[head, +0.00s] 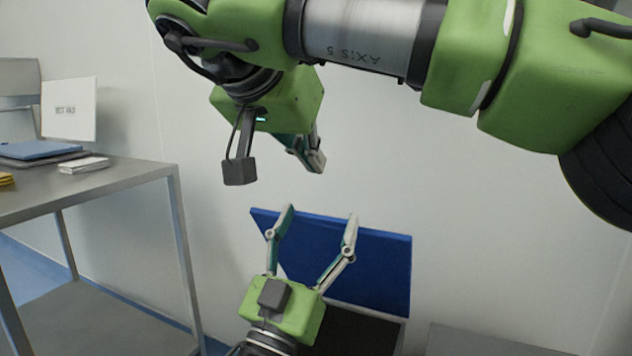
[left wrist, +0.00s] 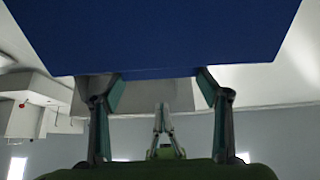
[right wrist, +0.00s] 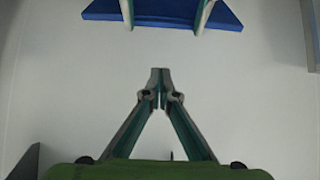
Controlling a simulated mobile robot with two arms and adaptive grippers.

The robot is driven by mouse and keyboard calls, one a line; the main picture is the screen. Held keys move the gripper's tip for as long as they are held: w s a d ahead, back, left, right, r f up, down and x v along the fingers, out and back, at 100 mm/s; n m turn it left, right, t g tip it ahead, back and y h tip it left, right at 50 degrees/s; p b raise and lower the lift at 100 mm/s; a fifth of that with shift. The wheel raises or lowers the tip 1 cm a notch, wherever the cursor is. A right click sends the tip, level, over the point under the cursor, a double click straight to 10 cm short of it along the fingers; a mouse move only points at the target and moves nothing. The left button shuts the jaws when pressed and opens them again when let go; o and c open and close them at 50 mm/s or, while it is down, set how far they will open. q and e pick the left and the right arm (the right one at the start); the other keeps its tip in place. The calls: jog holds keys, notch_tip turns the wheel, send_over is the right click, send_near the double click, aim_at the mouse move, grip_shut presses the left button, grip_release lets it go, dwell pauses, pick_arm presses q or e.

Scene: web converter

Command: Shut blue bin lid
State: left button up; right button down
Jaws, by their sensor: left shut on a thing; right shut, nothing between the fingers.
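The blue bin lid (head: 375,262) stands raised and tilted up against the pale wall, above the dark opening of the bin (head: 403,338). The lid fills the top of the left wrist view (left wrist: 160,35), and its edge shows at the top of the right wrist view (right wrist: 165,10). My left gripper (head: 320,215) is at the lid with its fingers well apart, shut on it; the exact contact is hard to see. My right gripper (head: 314,165) is above the lid, apart from it. Its fingertips meet with nothing between them in the right wrist view (right wrist: 160,78).
A grey surface (head: 480,340) lies right of the bin. The wall is close behind the lid.

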aim_at(322, 217)
pick_arm(q)
jog(key=shift+w+f, duration=0.15)
jog(key=shift+f, duration=0.1)
pick_arm(e)
jog(key=x, duration=0.8)
jog(key=shift+w+d+f, duration=0.1)
jog(key=shift+w+f, duration=0.2)
jog(key=shift+s+a+f, duration=0.25)
jog(key=shift+s+f, duration=0.15)
jog(key=shift+s, duration=0.1)
jog(key=shift+s+a+f, duration=0.2)
jog(key=shift+s+f, duration=0.25)
jog(key=shift+s+a+f, duration=0.15)
jog(key=shift+s+f, duration=0.15)
jog(key=shift+s, duration=0.2)
